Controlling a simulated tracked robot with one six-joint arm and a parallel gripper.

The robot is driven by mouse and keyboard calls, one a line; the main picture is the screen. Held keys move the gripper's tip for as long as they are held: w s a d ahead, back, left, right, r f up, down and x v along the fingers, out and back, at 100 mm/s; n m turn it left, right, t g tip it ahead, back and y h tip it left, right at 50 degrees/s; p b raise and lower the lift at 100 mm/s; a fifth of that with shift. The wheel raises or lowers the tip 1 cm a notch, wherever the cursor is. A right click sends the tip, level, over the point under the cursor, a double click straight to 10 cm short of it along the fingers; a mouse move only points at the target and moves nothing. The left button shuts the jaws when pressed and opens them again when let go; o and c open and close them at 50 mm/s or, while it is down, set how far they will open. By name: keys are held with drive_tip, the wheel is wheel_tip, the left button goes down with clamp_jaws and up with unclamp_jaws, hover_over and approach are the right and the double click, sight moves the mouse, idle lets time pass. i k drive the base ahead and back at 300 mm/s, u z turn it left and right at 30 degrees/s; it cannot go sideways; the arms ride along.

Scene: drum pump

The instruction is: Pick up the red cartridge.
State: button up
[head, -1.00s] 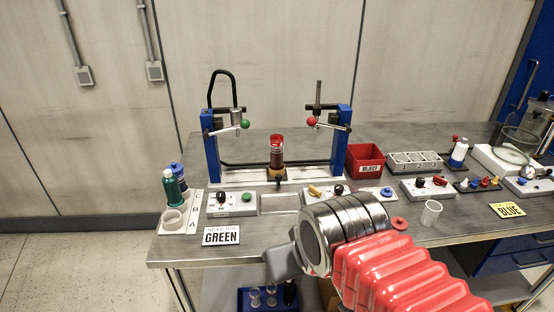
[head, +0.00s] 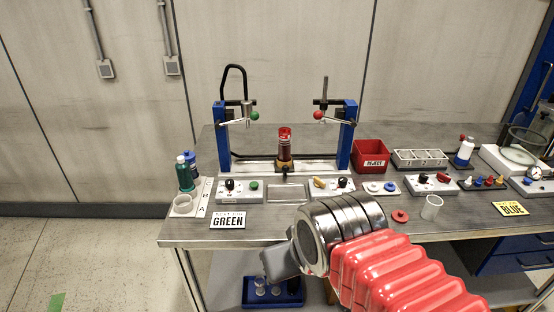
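The red cartridge (head: 285,148) stands upright in the middle of the blue-posted fixture at the back of the bench. It has a bright red top and a darker red body, and its foot sits in a brass-coloured holder (head: 284,166). My gripper (head: 278,263) is at the front edge of the bench, below and in front of the cartridge and well apart from it. Its grey fingers show from the side, with the wrist covering part of them. I cannot tell whether they are open or shut, and no object shows in them.
Blue posts (head: 344,135) with green-knobbed and red-knobbed levers flank the cartridge. Control boxes (head: 240,190) and a shallow tray (head: 288,193) lie in front. A red reject bin (head: 371,155) stands right, bottles (head: 185,175) left. A blue tray (head: 272,293) with cups sits under the bench.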

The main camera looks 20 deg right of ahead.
sight(284, 148)
drive_tip(key=u, duration=0.45)
drive_tip(key=k, duration=1.2)
drive_tip(key=u, duration=0.8)
drive_tip(key=i, duration=2.05)
drive_tip(key=z, duration=0.95)
drive_tip(key=i, duration=0.5)
drive_tip(key=z, duration=0.3)
